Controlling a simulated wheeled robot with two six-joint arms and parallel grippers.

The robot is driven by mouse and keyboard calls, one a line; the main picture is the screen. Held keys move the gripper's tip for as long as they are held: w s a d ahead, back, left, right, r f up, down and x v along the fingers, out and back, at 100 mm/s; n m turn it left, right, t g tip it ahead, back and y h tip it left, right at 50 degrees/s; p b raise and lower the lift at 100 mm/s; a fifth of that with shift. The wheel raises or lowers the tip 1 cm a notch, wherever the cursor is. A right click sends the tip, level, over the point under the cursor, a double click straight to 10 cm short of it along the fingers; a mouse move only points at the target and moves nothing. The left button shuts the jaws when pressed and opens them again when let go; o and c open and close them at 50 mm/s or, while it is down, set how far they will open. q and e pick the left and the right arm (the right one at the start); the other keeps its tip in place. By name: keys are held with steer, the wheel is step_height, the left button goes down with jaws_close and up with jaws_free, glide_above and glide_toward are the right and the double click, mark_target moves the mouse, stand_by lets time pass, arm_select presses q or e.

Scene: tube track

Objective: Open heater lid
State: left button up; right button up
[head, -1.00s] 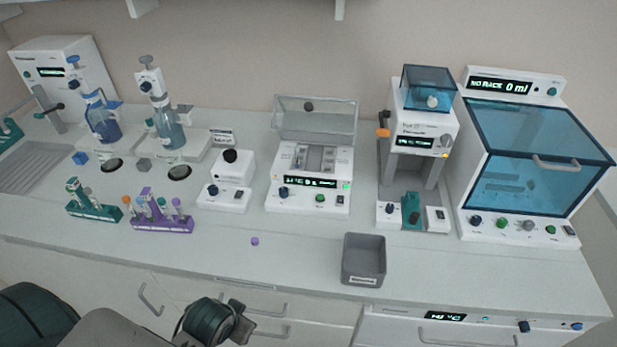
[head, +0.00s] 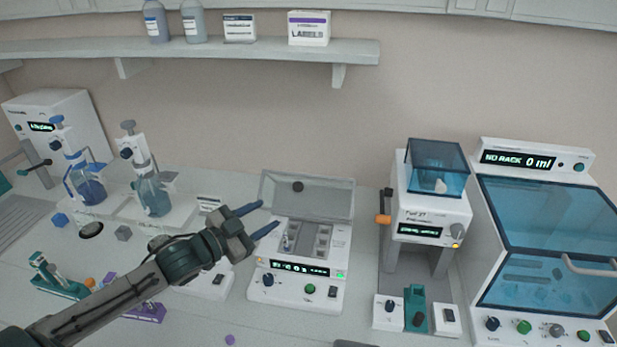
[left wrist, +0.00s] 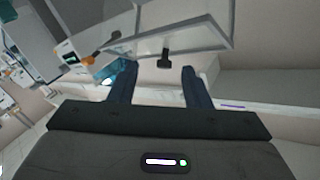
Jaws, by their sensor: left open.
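The heater (head: 260,288) is a white box with a lit display, a green button and a block of wells on top. Its clear lid (head: 335,198) stands raised at the back, tilted up off the wells, with a black knob (head: 298,187) on it. My left gripper (head: 267,217) is open and empty, at the left edge of the heater with its fingers pointing toward the lid. In the left wrist view the open fingers (left wrist: 158,72) face the lid (left wrist: 205,38), and the black knob (left wrist: 165,60) shows between them, apart from both. My right gripper is not in view.
A white dispensing device (head: 405,215) and a blue-windowed cabinet (head: 545,215) stand to the right. Bottles (head: 153,195) with pumps stand to the left. Tube racks (head: 58,284) lie partly behind my left arm. A shelf (head: 200,48) hangs above.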

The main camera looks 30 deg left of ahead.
mark_target(294, 189)
arm_select(q)
steer(key=shift+m+h, duration=0.4)
steer(key=shift+h, duration=0.2)
steer(key=w+r+b, duration=0.1)
steer(key=w+d+b, duration=0.1)
steer(key=w+b, duration=0.1)
steer(key=w+d+r+b, duration=0.1)
steer(key=w, duration=0.1)
steer(key=shift+r, duration=0.35)
steer(key=x, duration=0.4)
steer(key=shift+w+d+r+p, duration=0.1)
steer(key=shift+w+r+p, duration=0.05)
steer(key=shift+w+p, duration=0.2)
steer(key=shift+w+d, duration=0.25)
steer(key=shift+w, duration=0.2)
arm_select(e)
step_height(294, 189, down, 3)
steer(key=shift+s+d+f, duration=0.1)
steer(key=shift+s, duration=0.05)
arm_select(q)
jaws_close()
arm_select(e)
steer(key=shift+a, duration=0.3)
